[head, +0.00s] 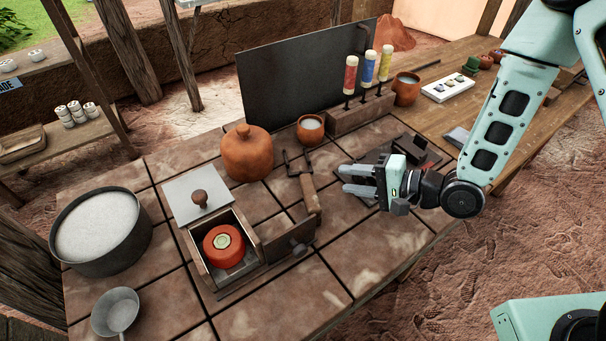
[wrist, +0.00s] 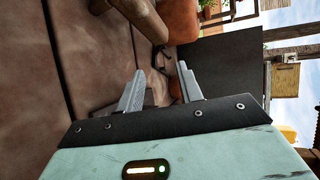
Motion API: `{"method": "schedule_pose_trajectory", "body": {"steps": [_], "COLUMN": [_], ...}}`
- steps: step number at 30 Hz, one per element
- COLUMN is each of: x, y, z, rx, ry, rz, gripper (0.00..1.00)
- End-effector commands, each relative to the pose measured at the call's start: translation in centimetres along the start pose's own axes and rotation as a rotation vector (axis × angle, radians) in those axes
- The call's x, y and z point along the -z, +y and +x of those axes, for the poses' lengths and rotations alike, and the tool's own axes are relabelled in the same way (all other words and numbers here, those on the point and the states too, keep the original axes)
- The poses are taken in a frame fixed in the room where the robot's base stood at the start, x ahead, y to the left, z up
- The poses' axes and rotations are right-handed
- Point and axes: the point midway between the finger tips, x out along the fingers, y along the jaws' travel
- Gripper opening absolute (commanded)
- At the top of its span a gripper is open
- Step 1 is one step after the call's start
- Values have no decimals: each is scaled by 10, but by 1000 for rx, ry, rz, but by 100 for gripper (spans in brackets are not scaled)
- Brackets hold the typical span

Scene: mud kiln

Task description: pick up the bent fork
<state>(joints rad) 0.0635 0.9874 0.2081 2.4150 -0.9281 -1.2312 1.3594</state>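The bent fork (head: 309,192) lies on the tiled tabletop in the head view, with a wooden handle toward the front and dark, splayed tines toward the back. Its handle also shows at the top of the wrist view (wrist: 143,20), with the dark tines below it. My gripper (head: 344,180) is to the right of the fork, its fingers pointing left toward it with a gap between. In the wrist view the two grey fingers (wrist: 160,68) stand apart with nothing between them. The gripper is not touching the fork.
An open box (head: 238,284) holding an orange round piece (head: 223,243) stands left of the fork. A clay jar (head: 246,153) and small bowl (head: 311,129) stand behind. A rack (head: 357,114) with colored tubes is at the back. A large pot (head: 60,262) is at left.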

Motion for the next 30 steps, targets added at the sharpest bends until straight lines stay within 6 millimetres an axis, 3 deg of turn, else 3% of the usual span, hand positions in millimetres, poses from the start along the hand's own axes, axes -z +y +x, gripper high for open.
{"method": "schedule_pose_trajectory", "body": {"steps": [6, 14, 21, 30], "x": [-1, -2, -5, -4], "y": [-1, -2, -4, -3], "z": [37, 56, 90, 98], "rx": [-1, -1, -2, -1], "ry": [-2, -2, -2, 1], "rz": [-2, -4, -4, -2], "gripper": [36, 36, 36, 36]}}
